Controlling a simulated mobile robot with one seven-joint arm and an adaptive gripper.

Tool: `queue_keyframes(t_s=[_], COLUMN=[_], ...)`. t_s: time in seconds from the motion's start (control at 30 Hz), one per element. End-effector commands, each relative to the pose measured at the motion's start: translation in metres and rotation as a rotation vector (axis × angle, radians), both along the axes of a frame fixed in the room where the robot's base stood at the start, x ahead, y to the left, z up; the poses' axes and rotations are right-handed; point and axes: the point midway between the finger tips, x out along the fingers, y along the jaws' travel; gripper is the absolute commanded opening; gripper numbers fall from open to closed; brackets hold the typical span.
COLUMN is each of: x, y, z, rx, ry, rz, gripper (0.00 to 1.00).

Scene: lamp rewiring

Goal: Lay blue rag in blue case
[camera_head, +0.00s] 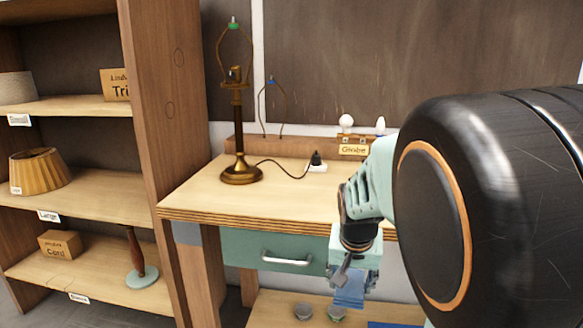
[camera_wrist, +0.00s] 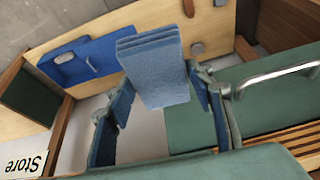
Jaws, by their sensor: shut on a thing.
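The blue rag (camera_wrist: 158,65) is a folded, layered cloth between the fingers of my gripper (camera_wrist: 165,88) in the wrist view. My gripper is shut on it. In the head view the rag (camera_head: 349,292) hangs below my gripper (camera_head: 354,270), in front of the workbench and right of the drawer handle. The blue case (camera_wrist: 100,55) lies on the low shelf in the wrist view, left of the rag and apart from it. Only a blue edge of the case (camera_head: 392,325) shows at the bottom of the head view.
The workbench top (camera_head: 195,195) holds a brass lamp (camera_head: 240,150) with a plugged cord. The green drawer (camera_head: 240,250) with its metal handle (camera_head: 287,259) is beside my gripper. Shelving stands at left.

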Motion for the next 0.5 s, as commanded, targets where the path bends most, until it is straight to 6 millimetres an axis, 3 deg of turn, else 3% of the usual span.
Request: queue_keyframes(t_s=[0.03,0.5], x=[-0.001,-0.006], y=[0.000,0.002], z=[0.019,0.091], rx=[0.002,0.007], ry=[0.002,0.004], rz=[0.007,0.090], gripper=[0.25,0.25])
